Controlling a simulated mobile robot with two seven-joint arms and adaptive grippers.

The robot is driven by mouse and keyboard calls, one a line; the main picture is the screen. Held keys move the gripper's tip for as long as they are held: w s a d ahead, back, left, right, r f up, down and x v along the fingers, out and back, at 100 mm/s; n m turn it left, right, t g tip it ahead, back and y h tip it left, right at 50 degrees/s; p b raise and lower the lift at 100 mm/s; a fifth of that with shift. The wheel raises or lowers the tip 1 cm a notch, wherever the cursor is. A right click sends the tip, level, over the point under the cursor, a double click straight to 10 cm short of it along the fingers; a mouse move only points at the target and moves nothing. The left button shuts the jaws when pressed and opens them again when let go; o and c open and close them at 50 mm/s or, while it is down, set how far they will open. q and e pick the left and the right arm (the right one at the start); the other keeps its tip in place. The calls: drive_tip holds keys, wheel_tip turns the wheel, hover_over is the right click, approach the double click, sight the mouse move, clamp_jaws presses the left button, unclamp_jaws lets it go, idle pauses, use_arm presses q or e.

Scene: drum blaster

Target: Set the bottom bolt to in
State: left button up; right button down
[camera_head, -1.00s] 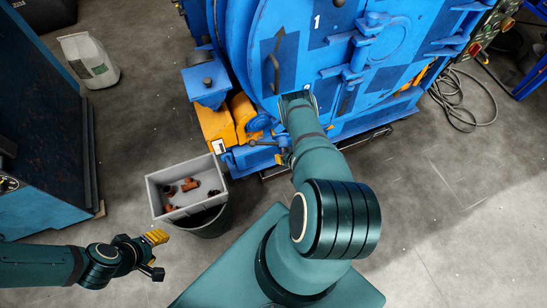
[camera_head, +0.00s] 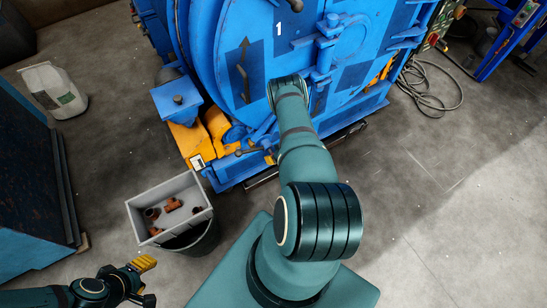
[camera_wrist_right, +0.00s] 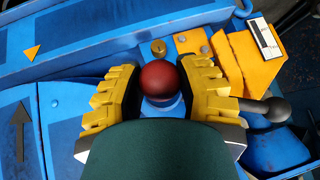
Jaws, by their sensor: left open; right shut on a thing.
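The blue machine (camera_head: 350,85) has a big round door marked 1. In the right wrist view, a red ball knob (camera_wrist_right: 158,79) on a blue base sits between the yellow fingers of my right gripper (camera_wrist_right: 160,92), which is shut on it. A lever with a black ball end (camera_wrist_right: 276,109) sticks out to the right of the fingers. I cannot tell which part is the bottom bolt. In the head view, my right arm hides the right gripper's fingers and the knob. My left gripper (camera_head: 141,280) is open and empty at the lower left, away from the machine.
A grey box (camera_head: 184,192) with brown pipe pieces rests over a dark bucket (camera_head: 203,243), left of my right arm. A white sack (camera_head: 54,91) stands at the upper left. Cables (camera_head: 428,88) lie on the floor to the right. The floor at lower right is clear.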

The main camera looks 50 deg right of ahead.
drive_tip(key=shift+w+d+r, duration=0.2)
drive_tip(key=shift+w+d, duration=0.05)
drive_tip(key=shift+d, duration=0.1)
drive_tip(key=c, duration=0.5)
unclamp_jaws()
drive_tip(key=shift+c, duration=0.2)
drive_tip(key=shift+a+f, duration=0.1)
drive_tip(key=shift+s, duration=0.1)
drive_tip(key=shift+a, duration=0.1)
drive_tip(key=d+v, duration=0.1)
drive_tip(key=v, duration=1.1)
drive_tip(key=shift+a, duration=0.45)
